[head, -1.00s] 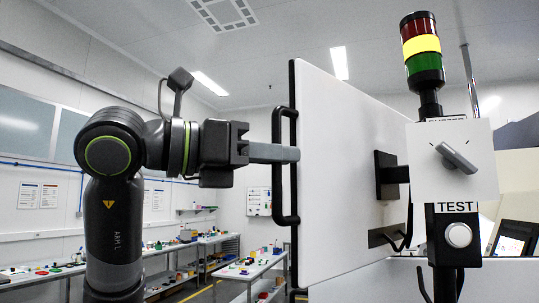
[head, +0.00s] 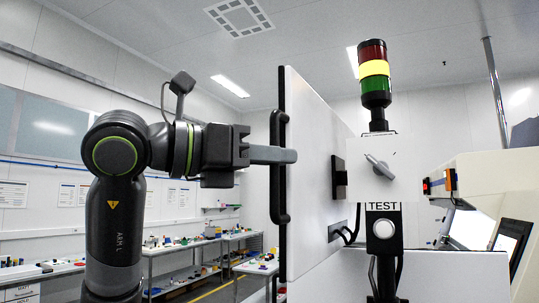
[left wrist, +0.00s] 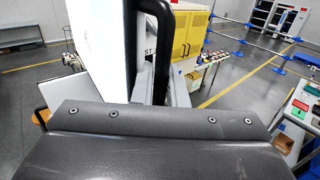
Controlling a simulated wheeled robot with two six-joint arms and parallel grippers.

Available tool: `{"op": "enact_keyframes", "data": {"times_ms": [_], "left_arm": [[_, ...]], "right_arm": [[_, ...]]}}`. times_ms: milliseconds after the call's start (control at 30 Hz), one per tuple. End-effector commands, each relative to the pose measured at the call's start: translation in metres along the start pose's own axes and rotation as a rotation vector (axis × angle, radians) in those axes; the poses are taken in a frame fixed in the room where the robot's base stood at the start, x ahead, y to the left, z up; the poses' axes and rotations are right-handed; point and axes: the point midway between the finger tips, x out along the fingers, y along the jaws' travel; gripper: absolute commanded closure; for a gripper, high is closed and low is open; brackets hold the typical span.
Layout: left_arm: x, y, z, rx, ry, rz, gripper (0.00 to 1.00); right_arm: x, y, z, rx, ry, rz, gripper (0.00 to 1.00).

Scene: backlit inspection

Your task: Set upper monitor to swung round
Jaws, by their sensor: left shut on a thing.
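The upper monitor (head: 312,150) is seen nearly edge-on in the head view, a pale panel with a black edge and a black vertical handle (head: 279,200) on its left side. My left gripper (head: 284,155) comes in level from the left and is shut on this handle, its grey fingers crossing it. In the left wrist view the fingers (left wrist: 166,85) close around the black handle beside the white panel (left wrist: 104,40); the dark gripper body hides the lower part. The monitor's screen face cannot be made out. My right gripper is out of view.
A signal tower (head: 374,70) with its yellow lamp lit, a plate with a rotary knob (head: 378,163) and a TEST button (head: 383,229) stand just right of the monitor. A machine (head: 480,195) is farther right. Benches with small parts (head: 190,250) stand behind on the left.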

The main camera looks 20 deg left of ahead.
Motion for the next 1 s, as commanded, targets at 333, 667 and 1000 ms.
{"op": "enact_keyframes", "data": {"times_ms": [333,667,1000], "left_arm": [[0.0,-0.001,0.002,0.001,-0.008,-0.002,0.82],[0.0,0.0,0.001,-0.001,-0.003,0.0,0.7],[0.0,0.0,0.0,-0.002,-0.001,0.0,0.7]], "right_arm": [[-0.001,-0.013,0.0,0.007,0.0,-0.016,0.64],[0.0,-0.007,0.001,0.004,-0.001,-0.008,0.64],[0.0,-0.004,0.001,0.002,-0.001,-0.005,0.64]]}}
